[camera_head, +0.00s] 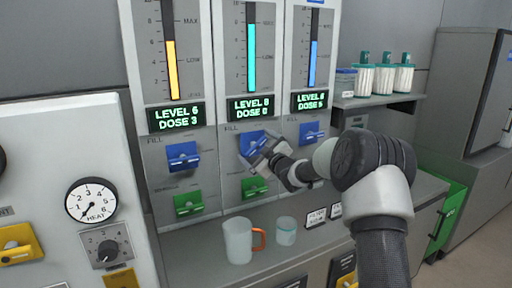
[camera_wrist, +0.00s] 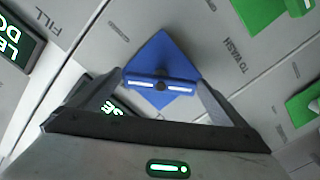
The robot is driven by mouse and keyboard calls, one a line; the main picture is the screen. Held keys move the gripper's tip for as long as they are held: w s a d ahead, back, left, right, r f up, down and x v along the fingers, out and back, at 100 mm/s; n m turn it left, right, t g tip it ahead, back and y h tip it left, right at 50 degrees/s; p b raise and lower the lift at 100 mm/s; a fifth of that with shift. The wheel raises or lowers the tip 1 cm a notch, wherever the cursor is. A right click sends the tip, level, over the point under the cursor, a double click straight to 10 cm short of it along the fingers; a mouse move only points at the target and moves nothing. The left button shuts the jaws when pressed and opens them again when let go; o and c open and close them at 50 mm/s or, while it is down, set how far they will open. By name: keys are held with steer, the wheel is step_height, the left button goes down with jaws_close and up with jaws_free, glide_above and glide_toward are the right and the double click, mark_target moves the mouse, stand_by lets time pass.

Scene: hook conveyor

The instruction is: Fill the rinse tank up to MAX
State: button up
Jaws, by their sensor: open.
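Three level gauges stand side by side: yellow (camera_head: 172,70), teal (camera_head: 251,58) and blue (camera_head: 313,63). Which is the rinse tank cannot be read. The teal column is near the top of its scale; its display (camera_head: 251,107) seems to read LEVEL 8, DOSE 0. Below it is a blue FILL handle (camera_head: 250,139), which looks tilted compared with its neighbours. My gripper (camera_head: 263,157) is at this handle, jaws open. In the wrist view my gripper (camera_wrist: 160,80) has one finger on each side of the blue handle (camera_wrist: 160,52); contact cannot be told.
Blue handles (camera_head: 183,156) (camera_head: 312,132) and green handles (camera_head: 188,204) (camera_head: 255,187) flank and underlie it. A mug with an orange handle (camera_head: 238,241) and a glass jar (camera_head: 286,231) stand on the counter below. A heat-dial panel (camera_head: 60,190) is at left.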

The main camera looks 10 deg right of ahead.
steer(key=c, duration=1)
steer(key=shift+c, duration=0.2)
steer(key=shift+m, duration=0.4)
steer(key=m, duration=0.2)
steer(key=shift+d+m, duration=0.1)
steer(key=shift+m, duration=1.9)
steer(key=shift+p, duration=0.3)
steer(key=o, duration=1)
